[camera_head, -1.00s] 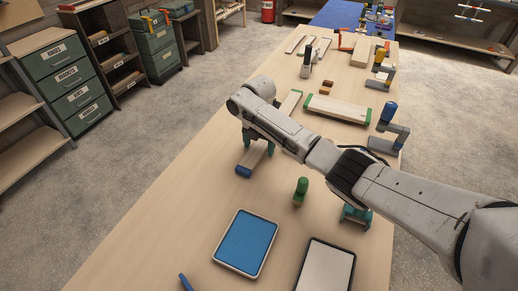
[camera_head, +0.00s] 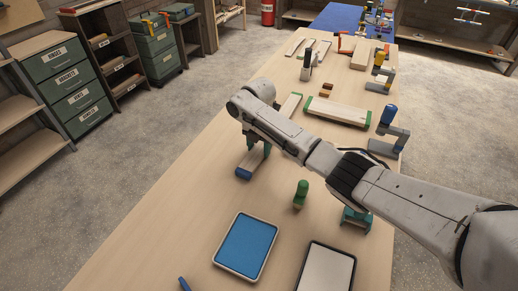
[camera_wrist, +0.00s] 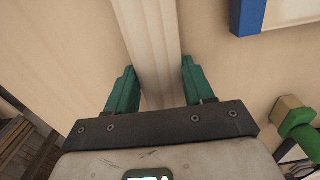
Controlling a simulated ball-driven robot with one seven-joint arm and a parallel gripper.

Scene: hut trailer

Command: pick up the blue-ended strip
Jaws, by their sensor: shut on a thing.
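The blue-ended strip (camera_head: 252,162) is a pale wooden strip on the table, mostly under my gripper in the head view. Its blue end (camera_head: 243,173) points toward the front left. My gripper (camera_head: 258,148), with green fingers, is low over the table and shut on the strip. In the wrist view the pale strip (camera_wrist: 150,40) runs between the two fingers of my gripper (camera_wrist: 160,85). The blue end does not show clearly there, and the finger contact is partly hidden.
A green-topped peg-like thing (camera_head: 300,193) stands to the right. A blue tray (camera_head: 245,245) and a white tray (camera_head: 326,270) lie nearer. A green-ended board (camera_head: 338,110) lies behind my arm. The table's left front is mostly clear.

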